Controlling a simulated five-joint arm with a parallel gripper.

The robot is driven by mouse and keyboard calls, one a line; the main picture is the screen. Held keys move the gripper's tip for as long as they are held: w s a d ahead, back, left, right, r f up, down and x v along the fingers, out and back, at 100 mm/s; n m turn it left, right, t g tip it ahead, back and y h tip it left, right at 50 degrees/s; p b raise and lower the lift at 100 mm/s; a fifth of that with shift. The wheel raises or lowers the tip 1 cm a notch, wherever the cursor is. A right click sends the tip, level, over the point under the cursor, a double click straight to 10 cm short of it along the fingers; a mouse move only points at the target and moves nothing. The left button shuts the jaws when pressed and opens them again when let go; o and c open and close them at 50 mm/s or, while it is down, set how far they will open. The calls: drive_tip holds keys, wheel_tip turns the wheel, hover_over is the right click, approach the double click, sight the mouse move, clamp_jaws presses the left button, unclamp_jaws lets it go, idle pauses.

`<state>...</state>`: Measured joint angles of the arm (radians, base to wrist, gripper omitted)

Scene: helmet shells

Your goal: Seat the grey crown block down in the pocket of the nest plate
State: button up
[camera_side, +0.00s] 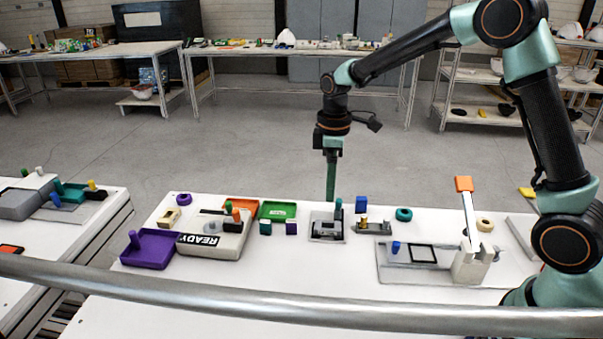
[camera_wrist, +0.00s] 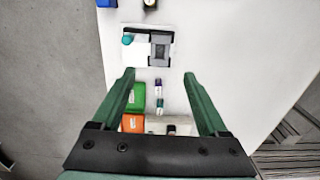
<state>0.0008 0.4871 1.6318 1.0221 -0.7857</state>
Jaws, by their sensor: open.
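A light plate that looks like the nest plate (camera_side: 341,239) lies flat on the white table near its middle. It also shows in the wrist view (camera_wrist: 138,56), ahead of my fingertips. A grey block that looks like the crown block (camera_side: 327,229) is at the plate's near side. The wrist view shows it at the plate's right (camera_wrist: 160,37). I cannot tell how deep it sits or where the pocket is. A teal peg stands at the plate's far side. My gripper (camera_side: 331,198) is open and empty, pointing down; the wrist view shows its spread green fingers (camera_wrist: 158,75).
Small teal (camera_side: 265,227) and purple (camera_side: 291,228) blocks stand left of the plate, near a green tray (camera_side: 278,210). A grey fixture with a yellow peg (camera_side: 373,228) is just right. A white stand with an orange handle (camera_side: 464,184) rises further right. The near table strip is clear.

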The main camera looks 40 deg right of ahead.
drive_tip(key=s+r+m+t, duration=0.5)
drive_tip(key=s+r+m, duration=0.4)
drive_tip(key=s, duration=0.7)
drive_tip(key=shift+s+r+t, duration=0.3)
drive_tip(key=shift+s+r, duration=0.05)
drive_tip(key=shift+r, duration=1.15)
